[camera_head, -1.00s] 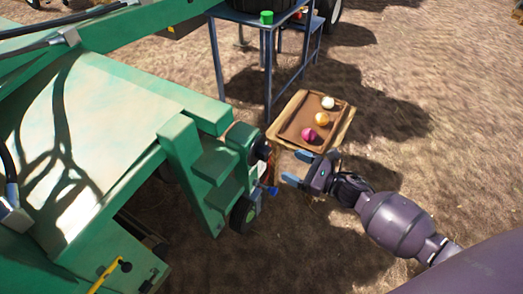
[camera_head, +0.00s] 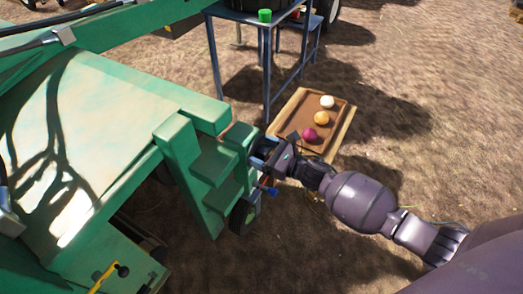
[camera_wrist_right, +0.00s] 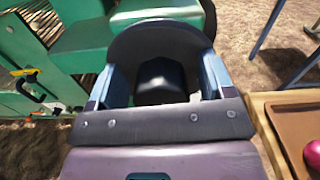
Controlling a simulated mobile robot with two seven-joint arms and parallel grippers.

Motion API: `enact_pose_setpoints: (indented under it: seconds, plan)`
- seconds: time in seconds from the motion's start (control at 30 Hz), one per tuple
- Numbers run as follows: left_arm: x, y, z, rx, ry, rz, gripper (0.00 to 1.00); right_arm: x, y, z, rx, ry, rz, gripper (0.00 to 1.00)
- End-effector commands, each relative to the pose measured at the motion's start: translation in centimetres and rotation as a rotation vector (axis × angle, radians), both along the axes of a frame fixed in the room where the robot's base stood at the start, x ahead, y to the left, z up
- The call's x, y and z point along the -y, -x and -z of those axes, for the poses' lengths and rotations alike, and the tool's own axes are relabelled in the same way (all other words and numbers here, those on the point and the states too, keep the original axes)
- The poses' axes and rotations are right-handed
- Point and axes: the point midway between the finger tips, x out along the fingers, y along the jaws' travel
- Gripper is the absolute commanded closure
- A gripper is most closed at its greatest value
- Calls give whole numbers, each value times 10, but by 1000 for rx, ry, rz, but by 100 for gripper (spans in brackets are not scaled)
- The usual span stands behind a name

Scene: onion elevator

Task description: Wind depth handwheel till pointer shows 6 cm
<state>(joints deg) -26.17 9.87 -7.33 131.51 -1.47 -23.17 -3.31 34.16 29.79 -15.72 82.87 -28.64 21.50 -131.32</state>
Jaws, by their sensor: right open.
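The handwheel shows in the right wrist view as a dark round disc (camera_wrist_right: 150,38) with a black central knob (camera_wrist_right: 160,84). In the head view my right gripper largely hides it at the side of the green machine (camera_head: 215,165). My right gripper (camera_head: 263,152) is open at the wheel. In the wrist view its blue fingers (camera_wrist_right: 158,76) stand on either side of the black knob, in front of the disc. I cannot tell whether they touch it. I cannot make out a depth scale or pointer.
A wooden tray (camera_head: 345,122) with a white, an orange and a magenta ball stands close beyond my right wrist. A blue metal stand (camera_head: 268,75) with a green cup (camera_head: 265,15) is behind. A small blue part (camera_head: 268,190) sits below the gripper. Bare soil lies to the right.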

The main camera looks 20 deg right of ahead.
Motion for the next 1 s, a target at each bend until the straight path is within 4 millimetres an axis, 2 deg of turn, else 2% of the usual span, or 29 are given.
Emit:
enact_pose_setpoints:
  seconds: [0.2, 0.5, 0.53, 0.77, 1.0]
  plan:
    - [0, 0, 1, -1, 0, 1, 57, 0, 0, 0, 0, 0, 0, 27]
    - [0, 1, 2, -3, 0, 0, 57, 0, 0, 0, 0, 0, 0, 73]
    - [0, 0, 2, -3, 0, 0, 57, 0, 0, 0, 0, 0, 0, 74]
    - [0, 0, 1, -3, 0, 0, 57, 0, 0, 0, -12, -16, 0, 74]
    - [0, 0, 0, -1, 3, -1, 57, 1, 0, -1, -80, -105, 0, 74]
